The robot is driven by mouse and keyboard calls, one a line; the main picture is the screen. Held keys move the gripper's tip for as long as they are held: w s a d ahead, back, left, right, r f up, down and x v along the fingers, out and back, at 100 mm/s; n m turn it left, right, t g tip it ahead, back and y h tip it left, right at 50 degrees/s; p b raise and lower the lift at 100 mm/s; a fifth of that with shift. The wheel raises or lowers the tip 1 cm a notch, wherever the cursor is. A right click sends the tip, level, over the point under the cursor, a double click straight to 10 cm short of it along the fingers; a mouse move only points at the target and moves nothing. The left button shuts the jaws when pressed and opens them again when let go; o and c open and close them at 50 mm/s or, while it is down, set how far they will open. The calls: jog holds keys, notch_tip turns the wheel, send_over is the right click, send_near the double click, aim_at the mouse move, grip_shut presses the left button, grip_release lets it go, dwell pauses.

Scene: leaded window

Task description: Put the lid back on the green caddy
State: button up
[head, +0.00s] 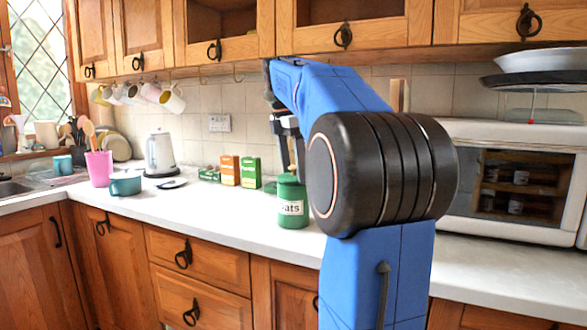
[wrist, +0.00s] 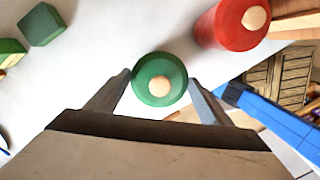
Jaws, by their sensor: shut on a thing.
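The green caddy (head: 291,212), with white lettering partly reading "ats", stands upright on the white counter near the front edge. Its green lid (head: 291,180) shows at the top of it; I see no clear gap between them. In the wrist view the round lid (wrist: 147,92) with a pale wooden knob (wrist: 160,86) lies between my fingers and hides the caddy's body below. My gripper (head: 289,172) points down from above and is shut on the lid, with one finger on each side in the wrist view (wrist: 160,80).
A red lidded canister (wrist: 222,30) stands close by, hidden in the head view. An orange box (head: 230,170) and a green box (head: 251,173) stand behind left. A kettle (head: 160,153), teal pot (head: 125,184) and pink utensil pot (head: 100,167) are further left. A microwave (head: 515,180) stands right.

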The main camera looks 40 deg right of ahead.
jog(key=o, duration=1.1)
jog(key=shift+o, duration=0.6)
jog(key=shift+r, duration=3.5)
grip_shut()
